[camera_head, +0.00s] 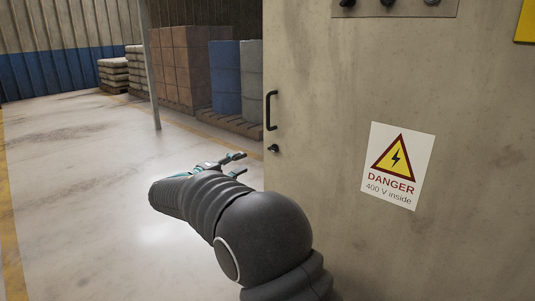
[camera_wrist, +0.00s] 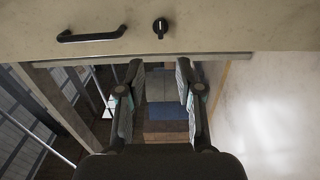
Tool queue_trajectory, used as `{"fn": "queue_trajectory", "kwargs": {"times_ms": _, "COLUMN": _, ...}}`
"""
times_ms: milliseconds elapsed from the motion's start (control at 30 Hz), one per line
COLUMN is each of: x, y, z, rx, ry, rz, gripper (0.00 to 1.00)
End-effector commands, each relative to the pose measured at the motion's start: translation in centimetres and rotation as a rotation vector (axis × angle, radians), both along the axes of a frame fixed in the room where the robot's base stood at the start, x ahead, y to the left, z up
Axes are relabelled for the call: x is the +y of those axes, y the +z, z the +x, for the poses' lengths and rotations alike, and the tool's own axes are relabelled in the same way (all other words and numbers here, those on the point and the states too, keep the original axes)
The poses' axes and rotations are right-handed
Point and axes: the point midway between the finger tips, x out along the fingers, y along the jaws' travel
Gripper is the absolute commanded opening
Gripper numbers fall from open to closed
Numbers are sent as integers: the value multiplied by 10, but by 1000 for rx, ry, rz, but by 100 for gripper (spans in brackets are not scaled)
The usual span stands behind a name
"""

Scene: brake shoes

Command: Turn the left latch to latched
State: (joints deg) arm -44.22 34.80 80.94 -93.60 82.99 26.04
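A small black latch knob (camera_head: 273,148) sits on the beige cabinet door (camera_head: 330,100), near its left edge and just below the door handle. In the wrist view the knob (camera_wrist: 160,27) is at the top centre, with a short lever or pointer on it. I cannot tell its latched state. My gripper (camera_head: 241,165) is left of and slightly below the knob, apart from it. In the wrist view my gripper (camera_wrist: 160,70) has its two fingers spread wide with nothing between them, below the knob in the picture.
A black bar handle (camera_head: 268,110) stands out from the door above the knob; it also shows in the wrist view (camera_wrist: 92,35). A danger sign (camera_head: 397,166) is on the door. Wrapped pallets (camera_head: 195,65) and a post (camera_head: 151,70) stand behind. Floor to the left is clear.

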Motion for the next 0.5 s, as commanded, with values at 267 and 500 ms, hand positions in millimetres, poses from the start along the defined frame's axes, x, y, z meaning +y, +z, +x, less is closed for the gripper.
{"fn": "queue_trajectory", "kwargs": {"times_ms": 267, "x": -32, "y": -1, "z": 40, "rx": 2, "ry": -3, "rz": 0, "gripper": 35}}
{"fn": "queue_trajectory", "kwargs": {"times_ms": 500, "x": -59, "y": -1, "z": 73, "rx": 3, "ry": -3, "rz": 1, "gripper": 35}}
